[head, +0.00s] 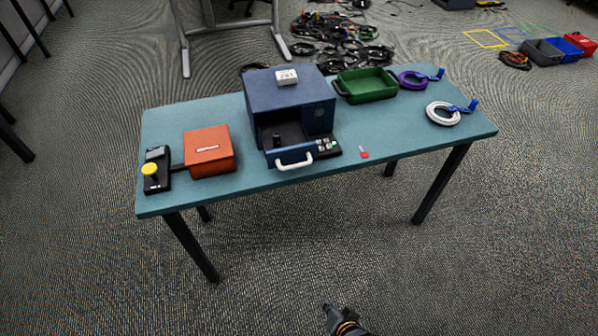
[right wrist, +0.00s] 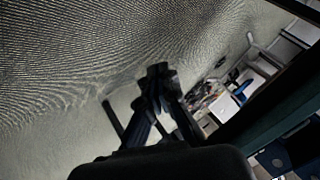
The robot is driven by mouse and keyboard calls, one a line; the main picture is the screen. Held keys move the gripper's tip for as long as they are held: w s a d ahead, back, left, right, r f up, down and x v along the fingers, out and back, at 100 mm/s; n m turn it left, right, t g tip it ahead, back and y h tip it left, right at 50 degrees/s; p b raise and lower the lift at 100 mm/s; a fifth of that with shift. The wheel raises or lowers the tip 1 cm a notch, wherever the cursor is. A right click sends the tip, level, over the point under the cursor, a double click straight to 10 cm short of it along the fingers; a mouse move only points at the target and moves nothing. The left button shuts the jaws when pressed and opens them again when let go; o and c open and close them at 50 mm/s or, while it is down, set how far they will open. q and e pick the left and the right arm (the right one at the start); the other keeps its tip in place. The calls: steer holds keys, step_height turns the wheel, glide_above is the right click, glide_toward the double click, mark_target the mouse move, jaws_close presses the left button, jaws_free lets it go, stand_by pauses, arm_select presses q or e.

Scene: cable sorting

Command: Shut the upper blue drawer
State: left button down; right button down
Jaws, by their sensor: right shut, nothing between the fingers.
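A dark blue cabinet (head: 290,95) stands on the teal table, left of its middle. Its blue drawer (head: 283,156) is pulled out toward the front, with a white handle (head: 294,162) on its face. A small dark object (head: 277,140) shows inside the drawer. My right gripper (head: 328,308) is low at the bottom of the head view, in front of the table and well apart from the drawer. In the right wrist view its fingers (right wrist: 160,70) are together and empty. My left gripper is not in view.
An orange box (head: 209,150) and a black controller with a yellow button (head: 150,170) are left on the table (head: 400,140). A keypad (head: 325,147) sits right beside the drawer. A green tray (head: 366,86) and cable coils (head: 443,113) are at right. Floor in front is clear.

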steer(key=w+a+r+m+t+y, duration=0.1)
steer(key=w+a+r+m+t, duration=0.2)
steer(key=r, duration=0.7)
steer(key=w+a+r+m+t, duration=0.1)
steer(key=w+r+m, duration=0.1)
steer(key=w+r, duration=0.5)
steer(key=m+t, duration=0.3)
steer(key=m, duration=0.2)
glide_toward(296, 167)
steer(key=shift+y, duration=0.3)
steer(key=p+x, duration=0.1)
steer(key=x, duration=0.6)
steer(key=shift+d+f, duration=0.15)
steer(key=shift+d+p, duration=0.1)
steer(key=shift+p, duration=0.2)
